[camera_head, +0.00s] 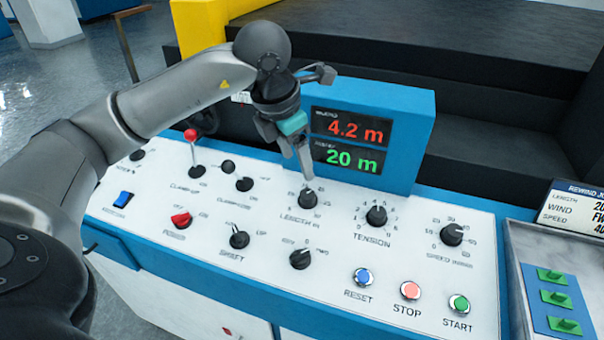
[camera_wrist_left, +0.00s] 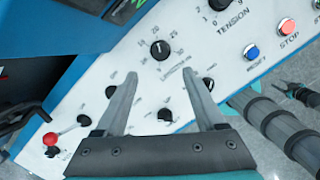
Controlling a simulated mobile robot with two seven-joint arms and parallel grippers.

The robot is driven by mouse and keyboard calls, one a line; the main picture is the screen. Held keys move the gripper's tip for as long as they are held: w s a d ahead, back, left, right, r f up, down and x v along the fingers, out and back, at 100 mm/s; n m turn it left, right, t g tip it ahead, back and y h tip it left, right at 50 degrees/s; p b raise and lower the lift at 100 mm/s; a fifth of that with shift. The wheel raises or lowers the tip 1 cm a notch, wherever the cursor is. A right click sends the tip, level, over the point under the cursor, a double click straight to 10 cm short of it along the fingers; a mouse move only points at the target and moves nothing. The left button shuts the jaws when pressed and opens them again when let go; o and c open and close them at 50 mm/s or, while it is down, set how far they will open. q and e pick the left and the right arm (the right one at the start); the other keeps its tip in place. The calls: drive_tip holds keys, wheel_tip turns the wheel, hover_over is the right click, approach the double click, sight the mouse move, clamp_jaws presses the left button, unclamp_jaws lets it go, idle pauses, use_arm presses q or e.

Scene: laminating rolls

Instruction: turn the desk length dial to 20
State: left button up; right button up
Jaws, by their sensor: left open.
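The length dial (camera_head: 308,198) is a round black knob on the white console panel, below the readout box. In the left wrist view the dial (camera_wrist_left: 160,50) shows a white mark pointing up, toward the number 20 on its printed scale. My left gripper (camera_head: 306,172) reaches down over the dial from above. In the left wrist view its two grey fingers (camera_wrist_left: 160,76) are spread apart with nothing between them, and the dial lies beyond their tips. Whether a fingertip touches it cannot be told. The readout (camera_head: 350,142) shows 4.2 m in red and 20 m in green.
The tension dial (camera_head: 376,215) and a speed dial (camera_head: 452,234) stand to the right. Red-topped and black levers stand to the left. Reset (camera_head: 364,277), stop (camera_head: 410,290) and start (camera_head: 458,304) buttons line the front. The blue readout box (camera_head: 420,115) rises close behind.

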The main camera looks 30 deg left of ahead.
use_arm(q)
drive_tip(key=v, duration=0.4)
idle(0.5)
